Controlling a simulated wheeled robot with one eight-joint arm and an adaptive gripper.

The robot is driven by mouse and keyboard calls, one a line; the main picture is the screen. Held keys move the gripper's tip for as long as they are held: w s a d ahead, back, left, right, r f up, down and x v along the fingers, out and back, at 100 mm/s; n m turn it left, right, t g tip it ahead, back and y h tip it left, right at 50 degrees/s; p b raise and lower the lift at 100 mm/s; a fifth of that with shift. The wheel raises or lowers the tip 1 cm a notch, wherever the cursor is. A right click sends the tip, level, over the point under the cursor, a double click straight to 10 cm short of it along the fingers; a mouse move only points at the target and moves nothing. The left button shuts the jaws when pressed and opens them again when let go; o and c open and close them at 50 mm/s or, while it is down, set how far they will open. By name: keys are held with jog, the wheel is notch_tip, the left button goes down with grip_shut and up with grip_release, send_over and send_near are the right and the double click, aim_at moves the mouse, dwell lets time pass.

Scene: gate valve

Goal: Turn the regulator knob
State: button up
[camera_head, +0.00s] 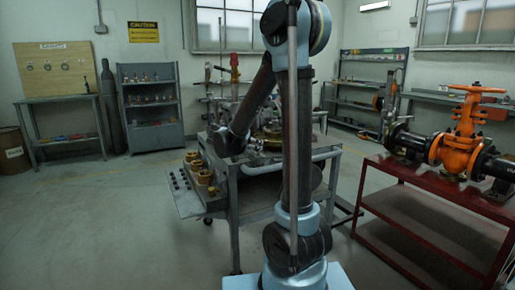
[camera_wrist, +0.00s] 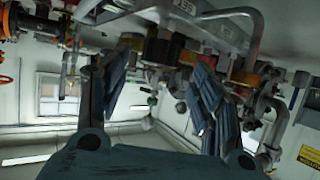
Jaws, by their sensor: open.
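In the wrist view, which shows the room upside down, my gripper (camera_wrist: 160,76) is open, with its two dark fingers apart. Pipework and fittings (camera_wrist: 165,50) show beyond and between the fingertips, with no clear contact. I cannot tell which of these parts is the regulator knob. In the head view, the grey workbench (camera_head: 236,215) carries crowded fittings and a red upright part (camera_head: 234,68). My arm reaches over this bench. It hides part of the bench, and my gripper cannot be made out there.
An orange gate valve (camera_head: 459,145) with a handwheel stands on a red table (camera_head: 440,190) at right. Brass fittings (camera_head: 203,175) sit on the bench's left side shelf. The floor at left is clear.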

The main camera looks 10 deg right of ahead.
jog(key=shift+x, duration=3.15)
jog(key=c, duration=1.1)
